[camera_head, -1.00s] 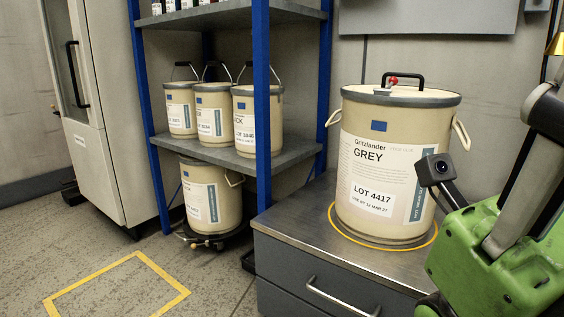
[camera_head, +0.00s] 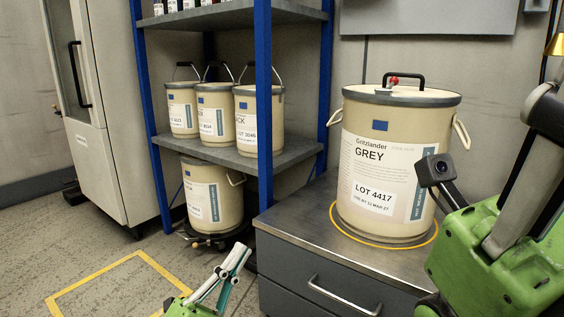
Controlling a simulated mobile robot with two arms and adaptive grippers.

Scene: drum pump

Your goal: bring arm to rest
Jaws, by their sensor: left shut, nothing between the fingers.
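My left gripper (camera_head: 238,252) shows at the bottom, left of the middle, above the floor in front of the grey drawer cabinet. Its fingers are shut and empty, pointing up and to the right. It is apart from the drums. My right arm (camera_head: 505,250) fills the right edge with a green link and a small wrist camera, in front of the cabinet. The fingers of my right gripper are out of the picture.
A large beige drum labelled GREY (camera_head: 388,165) stands upright inside a yellow ring on the cabinet top (camera_head: 300,212). A blue-post shelf (camera_head: 265,110) holds several smaller drums, with another drum (camera_head: 212,196) below. Yellow tape (camera_head: 95,275) marks the floor at left.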

